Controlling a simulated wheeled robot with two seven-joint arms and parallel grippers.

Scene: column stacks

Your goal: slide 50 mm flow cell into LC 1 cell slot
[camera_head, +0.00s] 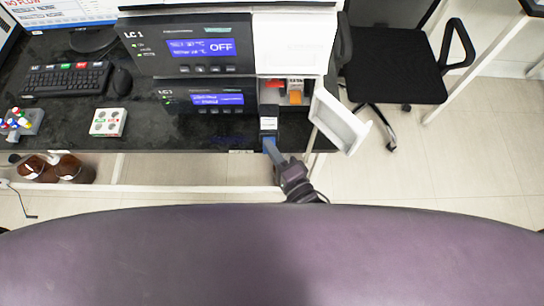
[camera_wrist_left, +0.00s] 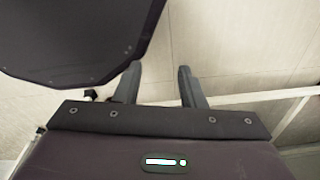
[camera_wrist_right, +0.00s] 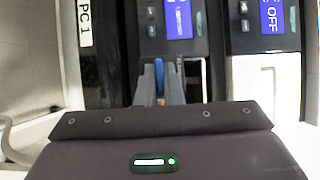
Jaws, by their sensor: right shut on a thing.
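My right gripper (camera_head: 271,147) is shut on the flow cell (camera_head: 268,124), a dark block with a white label and a blue end. The blue end also shows between the fingers in the right wrist view (camera_wrist_right: 159,72). The cell is at the lower front of the open compartment (camera_head: 285,97) of the LC 1 lower module (camera_head: 205,97). I cannot tell whether its far end is inside a slot. My left gripper (camera_wrist_left: 158,85) is open and empty, seen only in the left wrist view.
The white compartment door (camera_head: 340,122) hangs open to the right of the gripper. The upper LC 1 module (camera_head: 187,45) shows OFF. A keyboard (camera_head: 65,79), a mouse (camera_head: 122,81) and a white block (camera_head: 108,122) lie left on the dark bench. A chair (camera_head: 392,65) stands right.

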